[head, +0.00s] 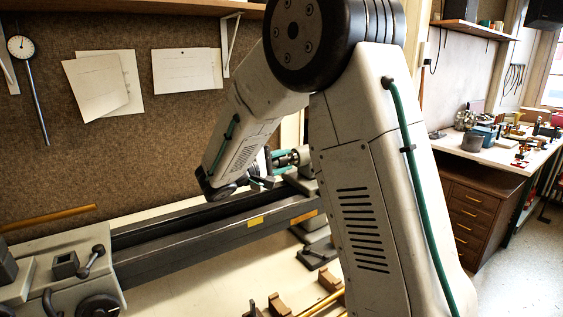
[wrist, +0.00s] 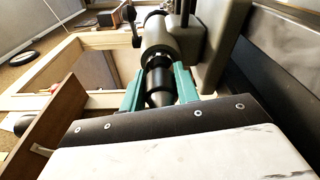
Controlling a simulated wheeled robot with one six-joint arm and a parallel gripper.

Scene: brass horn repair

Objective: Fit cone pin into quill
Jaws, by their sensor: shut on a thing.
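My gripper (wrist: 160,92) has two green fingers, shut on a dark cone pin (wrist: 160,97) in the wrist view. The pin lies between the fingers, its far end pointing at the grey cylindrical quill (wrist: 158,42). The pin and quill look roughly in line. In the head view my gripper (head: 277,162) is beside the quill (head: 298,157) above the lathe bed, partly hidden behind my arm.
The tailstock body (wrist: 222,40) stands right of the quill, close to my gripper. The long lathe bed (head: 215,243) runs below, with the headstock (head: 65,265) at the left. Brown wooden blocks (head: 279,305) lie on the bench in front. A cluttered side bench (head: 505,150) stands far right.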

